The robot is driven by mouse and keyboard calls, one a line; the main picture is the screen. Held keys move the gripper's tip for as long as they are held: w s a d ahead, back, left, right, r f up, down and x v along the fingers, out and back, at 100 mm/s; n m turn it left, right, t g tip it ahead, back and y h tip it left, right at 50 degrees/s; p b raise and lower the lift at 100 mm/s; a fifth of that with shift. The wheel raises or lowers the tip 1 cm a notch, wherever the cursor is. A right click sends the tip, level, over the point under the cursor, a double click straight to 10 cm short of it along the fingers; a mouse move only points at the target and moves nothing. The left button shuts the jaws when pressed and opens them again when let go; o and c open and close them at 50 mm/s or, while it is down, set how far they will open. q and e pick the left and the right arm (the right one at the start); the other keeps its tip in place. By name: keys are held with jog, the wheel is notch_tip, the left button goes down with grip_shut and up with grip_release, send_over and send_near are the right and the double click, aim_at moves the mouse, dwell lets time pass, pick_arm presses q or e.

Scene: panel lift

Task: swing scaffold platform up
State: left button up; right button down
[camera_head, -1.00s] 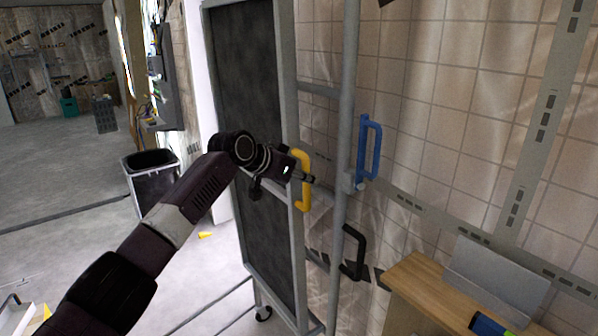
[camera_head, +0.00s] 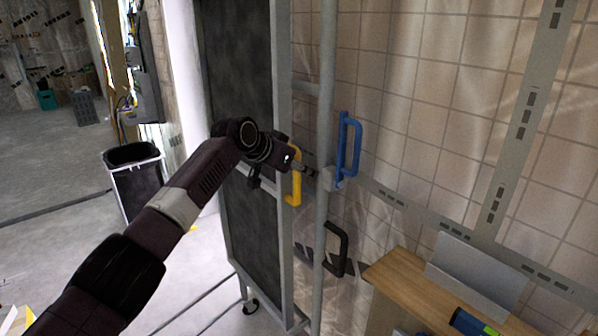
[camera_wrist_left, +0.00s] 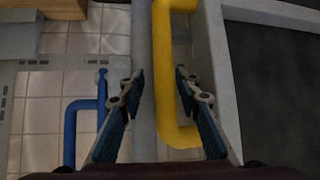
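A tall dark panel (camera_head: 240,120) in a grey frame stands upright, probably the scaffold platform. A yellow handle (camera_head: 294,188) is on its right frame edge. My left gripper (camera_head: 312,172) is at that handle, its tip reaching past it towards a grey upright pole (camera_head: 326,100). In the left wrist view, the fingers (camera_wrist_left: 160,85) are apart. The yellow handle (camera_wrist_left: 165,95) and the grey pole (camera_wrist_left: 141,40) show in the gap between them; I cannot tell whether a finger touches either. My right gripper is not in view.
A blue handle (camera_head: 347,145) is right of the pole, and a black handle (camera_head: 338,250) is lower down. A wooden bench (camera_head: 405,280) with a grey plate (camera_head: 478,272) stands at lower right. A black bin (camera_head: 135,180) stands at left. Floor left of the panel is mostly clear.

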pick_arm(q)
jog(key=shift+s+a+r, duration=0.1)
jog(key=shift+s+a, duration=0.15)
jog(key=shift+a, duration=0.15)
jog(key=v, duration=1)
jog(key=shift+s+r, duration=0.2)
jog(key=shift+r, duration=0.1)
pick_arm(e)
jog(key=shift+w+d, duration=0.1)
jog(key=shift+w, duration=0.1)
pick_arm(q)
jog(key=shift+f, duration=0.15)
